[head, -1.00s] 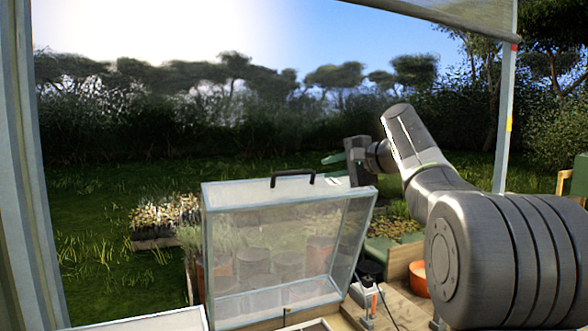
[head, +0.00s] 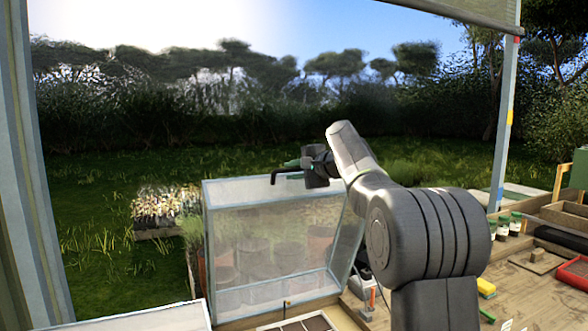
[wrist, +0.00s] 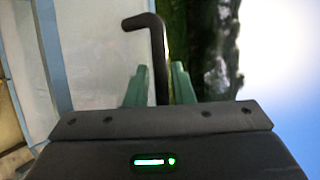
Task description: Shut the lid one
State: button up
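The lid (head: 262,195) is a clear, pale-framed cover standing raised, its black handle (head: 284,174) on its upper edge. My gripper (head: 297,166) is at the right end of this handle. In the wrist view the handle (wrist: 157,45) runs between the two green fingertips of my gripper (wrist: 158,72). A narrow gap shows beside the handle, so the gripper looks open around it. The box below the lid shows only in part at the bottom edge of the head view.
Dark pots show through the lid's clear panes. A grey post stands at the left, a thinner post at the right.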

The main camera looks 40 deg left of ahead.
grip_shut()
jog(key=shift+f, duration=0.1)
